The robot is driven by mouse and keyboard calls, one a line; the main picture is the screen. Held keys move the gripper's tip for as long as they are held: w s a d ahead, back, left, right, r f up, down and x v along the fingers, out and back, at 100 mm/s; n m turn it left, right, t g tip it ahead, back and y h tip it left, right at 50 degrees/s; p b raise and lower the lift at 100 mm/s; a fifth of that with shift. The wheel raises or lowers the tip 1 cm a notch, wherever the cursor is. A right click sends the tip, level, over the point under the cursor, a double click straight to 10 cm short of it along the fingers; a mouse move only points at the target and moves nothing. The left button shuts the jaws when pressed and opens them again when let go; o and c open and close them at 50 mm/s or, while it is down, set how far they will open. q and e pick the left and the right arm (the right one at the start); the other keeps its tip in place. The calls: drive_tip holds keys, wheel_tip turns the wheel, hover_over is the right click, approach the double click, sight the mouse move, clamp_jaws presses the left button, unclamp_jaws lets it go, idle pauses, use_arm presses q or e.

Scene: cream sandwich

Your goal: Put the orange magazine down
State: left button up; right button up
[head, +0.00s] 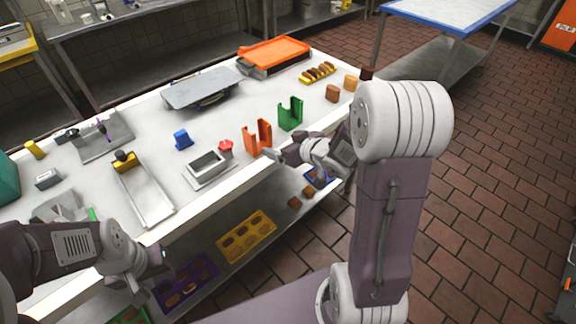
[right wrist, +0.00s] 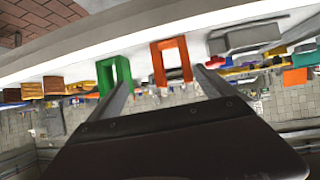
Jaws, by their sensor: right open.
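The orange magazine (head: 257,137), a slotted U-shaped holder, stands upright on the white table near its front edge. My right gripper (head: 272,152) is open just in front of it, at the table edge. In the right wrist view, which is upside down, the orange magazine (right wrist: 172,62) shows between the two open fingers (right wrist: 163,78). No contact with the fingers is clear. My left gripper (head: 163,255) hangs at the lower left, in front of the table, away from the magazine. Its jaws are too small and hidden to read.
A green magazine (head: 290,114) stands close behind the orange one, to its right. A red-topped item (head: 225,148) and a metal tray (head: 209,170) are at its left. A blue item (head: 182,140) lies further left. A lower shelf holds a yellow tray (head: 246,237).

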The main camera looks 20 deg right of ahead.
drive_tip(key=s+a+f+m+g, duration=0.1)
drive_tip(key=s+f+g, duration=0.1)
drive_tip(key=s, duration=0.5)
drive_tip(key=s+a+f+m+g+h, duration=0.1)
drive_tip(key=s+a+f+g, duration=0.1)
drive_tip(key=s+g, duration=0.3)
drive_tip(key=s+a+f+m+g+h, duration=0.1)
drive_tip(key=s+f+g, duration=0.2)
drive_tip(key=s, duration=0.6)
drive_tip(key=shift+s+a+f, duration=0.25)
drive_tip(key=shift+a+f, duration=0.15)
drive_tip(key=shift+f, duration=0.2)
wheel_tip(320, 180, up, 5)
drive_tip(key=p, duration=0.4)
drive_tip(key=shift+f+p, duration=0.15)
drive_tip(key=shift+p, duration=0.2)
